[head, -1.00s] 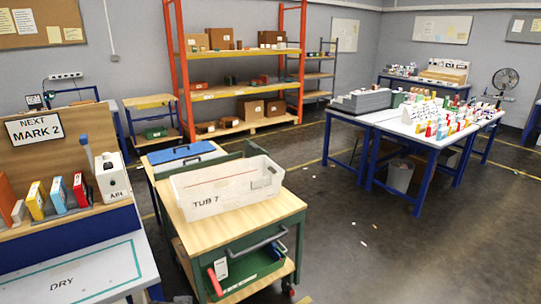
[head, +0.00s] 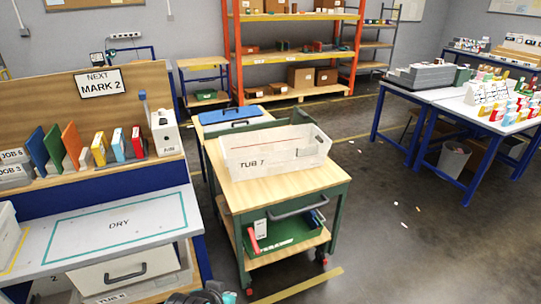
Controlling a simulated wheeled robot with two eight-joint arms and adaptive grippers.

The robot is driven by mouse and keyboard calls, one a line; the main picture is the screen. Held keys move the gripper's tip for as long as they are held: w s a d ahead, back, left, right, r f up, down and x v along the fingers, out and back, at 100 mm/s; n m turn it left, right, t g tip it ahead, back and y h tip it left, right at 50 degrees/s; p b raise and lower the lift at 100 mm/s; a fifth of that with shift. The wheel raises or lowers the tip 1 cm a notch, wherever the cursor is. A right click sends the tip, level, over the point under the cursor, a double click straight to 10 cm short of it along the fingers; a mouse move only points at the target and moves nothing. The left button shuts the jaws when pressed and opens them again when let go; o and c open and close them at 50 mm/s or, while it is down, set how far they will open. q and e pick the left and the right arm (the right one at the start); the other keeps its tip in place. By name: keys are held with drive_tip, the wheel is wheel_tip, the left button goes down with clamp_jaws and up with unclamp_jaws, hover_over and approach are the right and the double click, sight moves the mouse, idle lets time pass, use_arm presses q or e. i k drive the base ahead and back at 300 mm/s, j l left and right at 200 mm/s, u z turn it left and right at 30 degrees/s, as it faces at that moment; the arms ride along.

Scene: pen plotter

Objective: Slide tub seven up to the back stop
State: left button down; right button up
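Tub seven, a whitish see-through open tub marked TUB 7 (head: 285,160), sits upright on the wooden top of a green cart (head: 290,186). Bare wood shows in front of it. A green raised edge (head: 301,116), which looks like the back stop, shows behind the tub. The tub hides much of that edge, and I cannot tell if they touch. A dark piece with teal parts, seemingly my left gripper (head: 212,293), is cut off at the bottom edge, well short of the tub. Its fingers are not clear. My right gripper is not in view.
A blue-lidded case (head: 231,118) lies behind the cart. To the left is a bench with a DRY area (head: 120,226), and upright coloured items on a shelf. The cart's lower shelf holds a green tray (head: 290,233). Open floor lies to the right.

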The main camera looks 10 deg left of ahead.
sight(275, 152)
drive_tip(key=i+j+z, duration=0.3)
drive_tip(key=i, duration=0.35)
drive_tip(key=i+j+z, duration=0.35)
drive_tip(key=i, duration=0.25)
drive_tip(key=i+j+z, duration=0.3)
drive_tip(key=i+j, duration=0.15)
drive_tip(key=i, duration=0.15)
